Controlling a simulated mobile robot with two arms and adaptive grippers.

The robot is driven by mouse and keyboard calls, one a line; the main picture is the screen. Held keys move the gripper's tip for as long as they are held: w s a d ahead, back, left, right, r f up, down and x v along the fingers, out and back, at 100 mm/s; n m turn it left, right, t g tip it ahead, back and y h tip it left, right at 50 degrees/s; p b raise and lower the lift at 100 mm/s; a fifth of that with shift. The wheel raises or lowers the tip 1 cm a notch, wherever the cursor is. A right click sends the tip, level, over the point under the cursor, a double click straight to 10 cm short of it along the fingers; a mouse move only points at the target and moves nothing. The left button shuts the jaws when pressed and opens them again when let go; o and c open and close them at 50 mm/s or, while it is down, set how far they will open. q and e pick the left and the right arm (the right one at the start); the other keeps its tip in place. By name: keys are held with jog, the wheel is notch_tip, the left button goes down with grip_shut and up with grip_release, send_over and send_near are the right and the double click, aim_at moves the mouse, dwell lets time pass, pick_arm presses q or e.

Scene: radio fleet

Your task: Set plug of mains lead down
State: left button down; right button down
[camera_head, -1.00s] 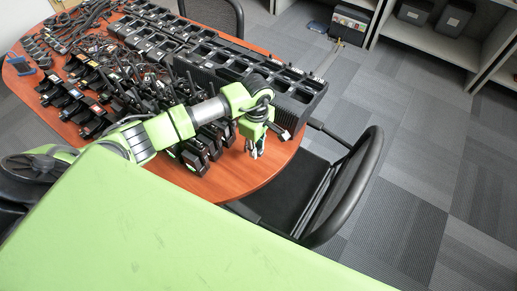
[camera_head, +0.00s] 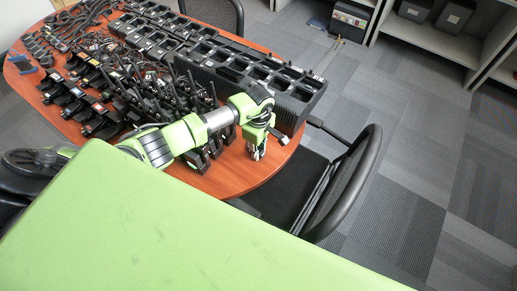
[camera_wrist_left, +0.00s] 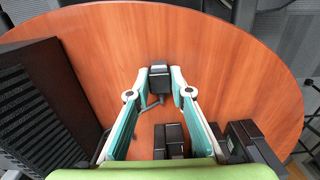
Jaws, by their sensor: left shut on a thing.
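My left gripper (camera_head: 257,154) points down over the near right end of the wooden table (camera_head: 229,181). In the left wrist view its teal-padded fingers (camera_wrist_left: 159,82) are shut on the black plug (camera_wrist_left: 160,84) of the mains lead. The plug is between the fingertips, close over the bare tabletop; whether it touches the wood I cannot tell. A dark strip of lead runs from the plug toward the lower left in the wrist view. My right gripper is not in view.
A long black multi-bay charger (camera_head: 262,75) stands behind the gripper. Several upright radios (camera_head: 196,100) with antennas crowd the table to its left. A black chair (camera_head: 345,185) stands against the table's right end. The wood around the plug is bare.

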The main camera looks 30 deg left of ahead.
pick_arm(q)
jog(key=c, duration=1.8)
grip_release()
jog(key=shift+r+p, duration=0.2)
jog(key=shift+p, duration=0.2)
jog(key=shift+w+r+b, duration=0.1)
jog(key=shift+r+b, duration=0.2)
notch_tip(320, 180, up, 11)
jog(key=b, duration=0.3)
jog(key=shift+r, duration=0.1)
